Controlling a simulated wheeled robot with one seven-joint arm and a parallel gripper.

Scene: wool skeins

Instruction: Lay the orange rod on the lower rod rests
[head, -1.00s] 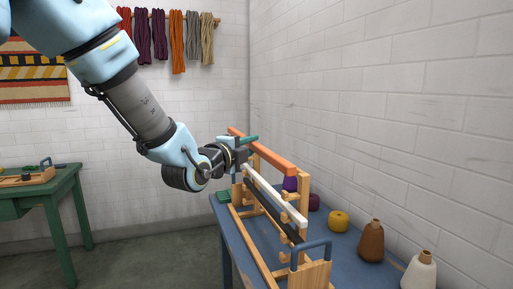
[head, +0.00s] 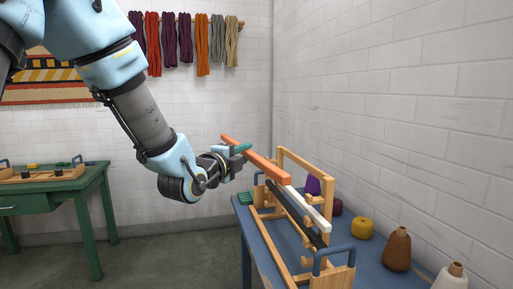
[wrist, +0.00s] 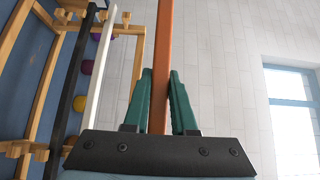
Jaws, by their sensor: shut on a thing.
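My gripper (head: 238,151) is shut on the orange rod (head: 272,172), near the rod's far end. The rod is held level-looking above the wooden rack (head: 280,153), toward its left side. In the wrist view the orange rod (wrist: 164,60) runs between the green fingers (wrist: 160,102). A white rod (head: 318,213) and a black rod (head: 296,212) lie on the rack. They also show as a white bar (wrist: 98,75) and a black bar (wrist: 74,85) in the wrist view. I cannot make out clearly which rests are the lower ones.
The rack stands on a blue table (head: 368,277). A yellow ball (head: 362,228), a brown bottle (head: 397,250) and a white bottle (head: 452,279) stand to its right, near the wall. A green table (head: 70,190) is at the left. Skeins (head: 203,45) hang behind.

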